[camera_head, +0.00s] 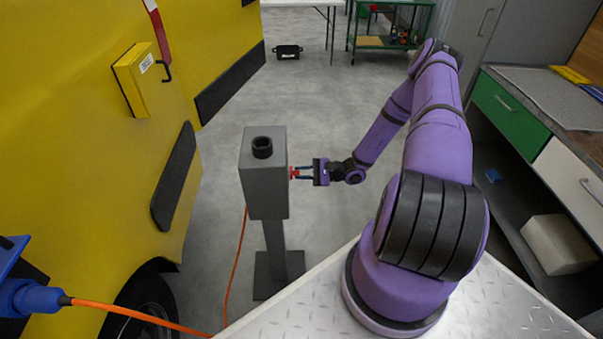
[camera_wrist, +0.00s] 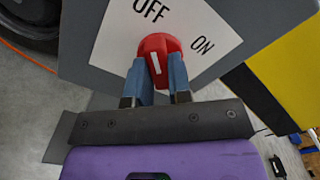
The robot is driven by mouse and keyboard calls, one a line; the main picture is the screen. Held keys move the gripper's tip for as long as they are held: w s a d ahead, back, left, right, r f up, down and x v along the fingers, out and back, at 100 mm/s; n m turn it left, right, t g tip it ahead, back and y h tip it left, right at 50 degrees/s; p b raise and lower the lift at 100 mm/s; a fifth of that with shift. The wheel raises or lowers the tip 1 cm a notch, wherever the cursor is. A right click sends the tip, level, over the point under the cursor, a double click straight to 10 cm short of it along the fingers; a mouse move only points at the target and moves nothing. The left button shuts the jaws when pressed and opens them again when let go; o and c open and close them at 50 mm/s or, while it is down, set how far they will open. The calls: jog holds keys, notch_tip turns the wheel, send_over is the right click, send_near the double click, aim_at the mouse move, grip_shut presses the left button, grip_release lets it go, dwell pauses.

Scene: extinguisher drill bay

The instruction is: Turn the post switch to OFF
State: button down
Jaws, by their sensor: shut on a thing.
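The grey post (camera_head: 265,185) stands on the floor left of my arm, with a red switch knob (camera_head: 292,172) on its right side. In the wrist view the red knob (camera_wrist: 158,44) sits on a white label plate (camera_wrist: 196,22) marked OFF above it and ON to its right. The knob's white line runs nearly up and down, its upper end leaning slightly left, on the OFF side. My gripper (camera_head: 300,173) reaches the knob from the right. In the wrist view its two blue fingers (camera_wrist: 158,72) are shut on the knob, one on each side.
A yellow vehicle (camera_head: 70,130) fills the left side. An orange cable (camera_head: 237,265) hangs behind the post and another runs from a blue connector (camera_head: 30,298) at lower left. A workbench with drawers (camera_head: 510,105) stands at right. Grey floor lies open beyond the post.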

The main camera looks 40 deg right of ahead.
dwell(0.4)
jog(key=c, duration=1)
grip_release()
jog(key=shift+c, duration=0.2)
jog(key=v, duration=1.1)
jog(key=shift+a, duration=0.1)
